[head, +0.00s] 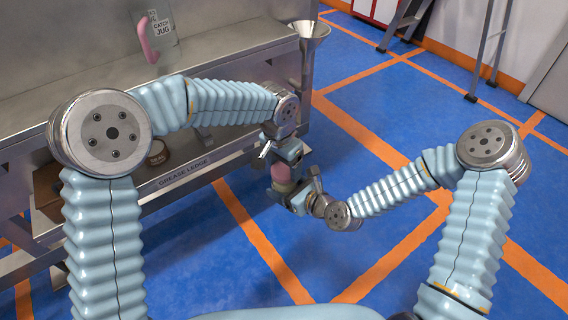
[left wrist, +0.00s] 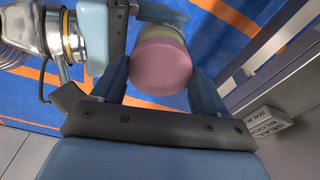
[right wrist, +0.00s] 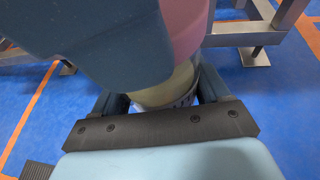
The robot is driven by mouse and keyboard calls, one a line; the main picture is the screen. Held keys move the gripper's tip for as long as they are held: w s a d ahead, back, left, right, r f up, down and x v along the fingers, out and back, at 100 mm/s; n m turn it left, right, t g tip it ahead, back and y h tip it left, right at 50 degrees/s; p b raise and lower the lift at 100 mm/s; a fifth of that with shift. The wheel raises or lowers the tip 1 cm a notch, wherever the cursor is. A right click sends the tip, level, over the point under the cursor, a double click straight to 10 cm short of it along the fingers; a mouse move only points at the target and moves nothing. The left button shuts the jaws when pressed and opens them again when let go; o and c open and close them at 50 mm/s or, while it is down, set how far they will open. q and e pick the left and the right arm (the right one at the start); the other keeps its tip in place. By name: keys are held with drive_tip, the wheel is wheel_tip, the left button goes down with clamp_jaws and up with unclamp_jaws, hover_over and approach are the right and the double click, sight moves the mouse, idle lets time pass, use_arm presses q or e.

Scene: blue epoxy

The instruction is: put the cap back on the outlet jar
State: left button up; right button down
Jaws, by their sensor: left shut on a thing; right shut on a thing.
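The pink cap (head: 281,172) is between the fingers of my left gripper (head: 284,162), which is shut on it from above. The cap's round top faces the left wrist camera (left wrist: 160,67). Directly below it is the pale, yellowish outlet jar (right wrist: 178,85), with a grey ribbed lower part. My right gripper (right wrist: 163,98) is shut on the jar from the side. Cap and jar are in line and appear to touch; I cannot tell whether the cap is seated. The left gripper hides much of the cap in the right wrist view.
A steel bench (head: 210,55) stands at the left, with a clear catch jug (head: 160,35) on it and a funnel (head: 309,30) at its right end. A round tin (head: 157,152) sits by the grease ledge (head: 185,176). Blue floor is open to the right.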

use_arm(q)
drive_tip(key=m, duration=0.4)
drive_tip(key=shift+w+m+g, duration=0.1)
drive_tip(key=shift+m+g, duration=0.2)
drive_tip(key=shift+m, duration=0.1)
drive_tip(key=m, duration=0.3)
drive_tip(key=m+g, duration=0.1)
drive_tip(key=m, duration=0.4)
drive_tip(key=shift+w+m, duration=0.15)
drive_tip(key=shift+m, duration=0.25)
drive_tip(key=m, duration=0.9)
drive_tip(key=shift+w+d+g, duration=0.1)
drive_tip(key=shift+d+g, duration=0.05)
drive_tip(key=shift+g, duration=0.25)
drive_tip(key=m+y, duration=0.1)
drive_tip(key=m, duration=0.2)
drive_tip(key=shift+m, duration=0.3)
drive_tip(key=m, duration=0.2)
drive_tip(key=shift+d+m, duration=0.1)
drive_tip(key=shift+m, duration=0.3)
drive_tip(key=m, duration=0.5)
drive_tip(key=shift+m+y, duration=0.3)
drive_tip(key=shift+y, duration=0.1)
drive_tip(key=o, duration=1)
drive_tip(key=shift+o, duration=0.2)
wheel_tip(320, 180, up, 12)
drive_tip(key=w+d, duration=0.1)
drive_tip(key=shift+w+f, duration=0.1)
drive_tip(key=shift+f, duration=0.1)
